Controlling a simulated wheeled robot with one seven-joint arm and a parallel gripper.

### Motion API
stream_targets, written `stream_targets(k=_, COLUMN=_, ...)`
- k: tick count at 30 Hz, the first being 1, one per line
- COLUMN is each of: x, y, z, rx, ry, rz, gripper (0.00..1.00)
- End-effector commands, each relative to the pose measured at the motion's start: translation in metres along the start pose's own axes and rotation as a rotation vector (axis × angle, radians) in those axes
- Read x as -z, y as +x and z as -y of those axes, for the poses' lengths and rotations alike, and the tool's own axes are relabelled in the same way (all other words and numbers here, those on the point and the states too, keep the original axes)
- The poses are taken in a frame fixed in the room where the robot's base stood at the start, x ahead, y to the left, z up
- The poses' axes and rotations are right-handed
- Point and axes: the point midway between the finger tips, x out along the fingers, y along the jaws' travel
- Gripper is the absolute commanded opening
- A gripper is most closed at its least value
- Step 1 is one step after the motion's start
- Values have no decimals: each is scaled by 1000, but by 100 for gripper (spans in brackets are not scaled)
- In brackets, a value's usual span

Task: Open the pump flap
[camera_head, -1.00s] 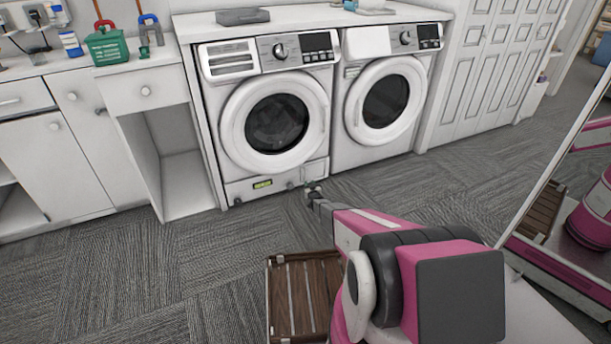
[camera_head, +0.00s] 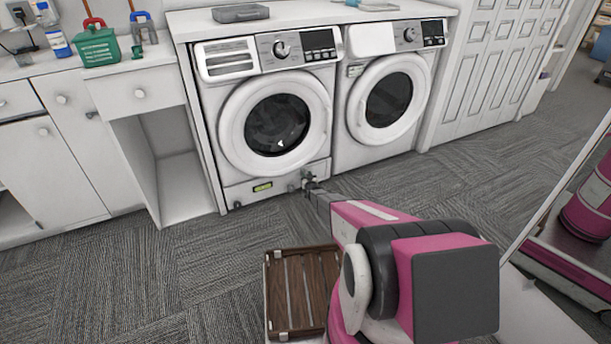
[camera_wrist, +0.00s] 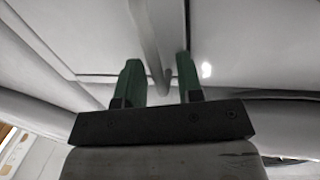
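The pump flap (camera_head: 240,194) is the low white panel at the foot of the left washing machine (camera_head: 207,120), with a small yellow label on it. It looks closed in the head view. My gripper (camera_head: 309,184) is at the right end of this panel, close to its front. In the wrist view, the two green fingers of my gripper (camera_wrist: 160,78) stand apart. A narrow grey bar (camera_wrist: 150,45) lies between them, with gaps on both sides. A pale panel with a seam fills the background there. Whether the fingers touch the panel I cannot tell.
A second washer (camera_head: 345,120) stands to the right. White cabinets (camera_head: 55,165) and an open recess stand at left. A mirror-like panel (camera_head: 570,230) is at right.

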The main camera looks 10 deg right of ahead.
Motion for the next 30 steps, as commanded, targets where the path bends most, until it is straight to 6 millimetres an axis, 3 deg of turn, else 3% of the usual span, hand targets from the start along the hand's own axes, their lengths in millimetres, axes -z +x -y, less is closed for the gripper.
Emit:
stream_targets(k=5, x=0, y=0, z=0, rx=0, ry=0, rz=0, gripper=34)
stream_targets(k=9, x=0, y=0, z=0, rx=0, ry=0, rz=0, gripper=0)
stream_targets(k=20, x=1, y=-1, z=-1, rx=6, ry=0, rz=-3, gripper=0)
stream_targets(k=30, x=3, y=-18, z=-10, rx=120, ry=1, rz=-5, gripper=0)
